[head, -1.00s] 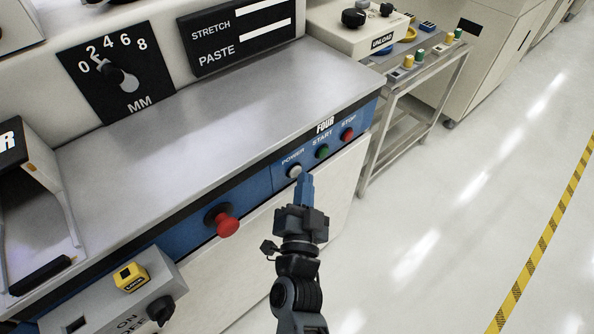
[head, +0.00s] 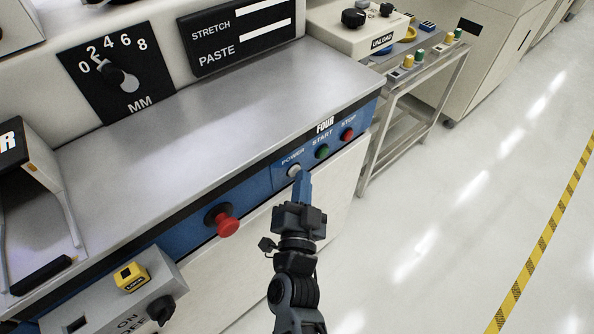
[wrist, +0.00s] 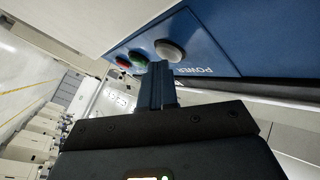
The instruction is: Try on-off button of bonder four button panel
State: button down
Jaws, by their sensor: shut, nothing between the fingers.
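The blue button panel marked FOUR is on the front of the bonder (head: 200,110). It carries a white POWER button (head: 294,171), a green START button (head: 322,151) and a red STOP button (head: 347,134). My gripper (head: 303,178) is shut and empty, its blue fingertips at the POWER button's lower right. In the wrist view the fingertips (wrist: 158,68) lie just below the pale POWER button (wrist: 169,50); I cannot tell whether they touch it. The green button (wrist: 123,62) and red button (wrist: 138,57) show partly beyond.
A red emergency knob (head: 227,226) sticks out left of the panel. A grey ON/OFF box (head: 110,310) with a yellow lock tag (head: 131,277) is at lower left. A metal cart (head: 400,110) stands beyond the bonder. The floor on the right is clear.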

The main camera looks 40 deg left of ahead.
jog(key=shift+d, duration=0.15)
jog(key=shift+s+d, duration=0.1)
jog(key=shift+d, duration=0.55)
jog(key=shift+s+d+b, duration=0.2)
jog(key=shift+d+b, duration=0.25)
jog(key=shift+d, duration=2.05)
